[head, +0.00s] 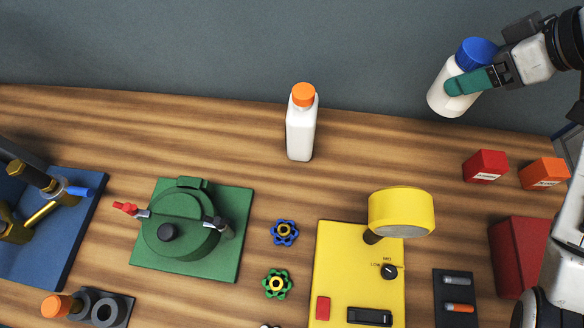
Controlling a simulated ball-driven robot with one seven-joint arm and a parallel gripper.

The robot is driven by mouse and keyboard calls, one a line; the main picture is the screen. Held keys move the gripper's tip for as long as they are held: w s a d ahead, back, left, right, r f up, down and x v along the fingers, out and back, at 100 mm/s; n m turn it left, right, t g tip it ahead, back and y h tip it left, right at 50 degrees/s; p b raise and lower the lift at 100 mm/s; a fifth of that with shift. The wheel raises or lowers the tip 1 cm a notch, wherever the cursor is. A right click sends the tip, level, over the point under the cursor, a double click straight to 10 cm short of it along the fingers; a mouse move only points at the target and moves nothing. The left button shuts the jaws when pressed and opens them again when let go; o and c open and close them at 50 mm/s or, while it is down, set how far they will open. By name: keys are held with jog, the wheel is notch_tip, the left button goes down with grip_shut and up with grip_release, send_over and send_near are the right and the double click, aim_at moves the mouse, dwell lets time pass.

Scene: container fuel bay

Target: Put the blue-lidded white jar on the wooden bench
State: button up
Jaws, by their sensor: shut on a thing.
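The blue-lidded white jar (446,94) is at the upper right of the head view, tilted, with its blue lid (476,53) toward the upper right. My gripper (466,82) is shut on the jar's side, with a green finger across its white body. The far finger is hidden behind the jar. The jar appears held up near the back edge of the wooden bench (270,195), against the grey wall; its exact height is hard to tell.
A white bottle with an orange cap (300,130) stands near the bench's back edge. A yellow device (335,265), a green unit (150,255), red box (485,165) and orange box (543,172) also stand there. Bare wood lies between the bottle and the red box.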

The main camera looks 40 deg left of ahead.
aim_at(454, 102)
notch_tip(454, 102, down, 7)
jog(key=b, duration=0.6)
jog(key=shift+s, duration=0.1)
jog(key=shift+r, duration=0.1)
notch_tip(454, 102, down, 10)
dwell(0.3)
jog(key=o, duration=1.2)
jog(key=v, duration=1.2)
